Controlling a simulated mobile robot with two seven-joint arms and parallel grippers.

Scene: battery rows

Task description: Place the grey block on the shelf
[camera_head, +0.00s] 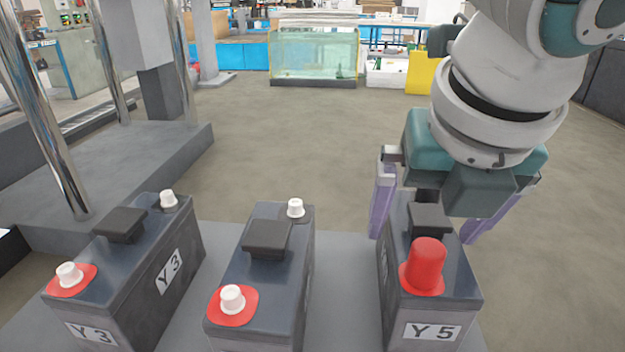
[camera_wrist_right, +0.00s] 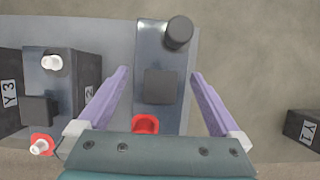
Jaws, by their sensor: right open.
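Three dark grey battery-like blocks stand in a row on a grey surface (camera_head: 345,290). The right one (camera_head: 455,283), labelled Y 5, has a red cap, a black cap and a black top grip. My right gripper (camera_head: 420,238) is open above it, one purple finger on each side. In the right wrist view, the Y 5 block (camera_wrist_right: 152,50) lies between the spread fingers, with visible gaps. The middle block (camera_head: 262,325) and the left block (camera_head: 180,262), labelled Y 3, have white caps. I cannot tell which surface is the shelf. My left gripper is not in view.
A grey platform (camera_head: 120,165) with shiny metal posts (camera_head: 45,115) stands at the left. Another dark block (camera_wrist_right: 303,128), labelled Y 1, is at the right of the wrist view. The floor (camera_head: 290,150) beyond the row is clear up to a glass tank (camera_head: 315,53).

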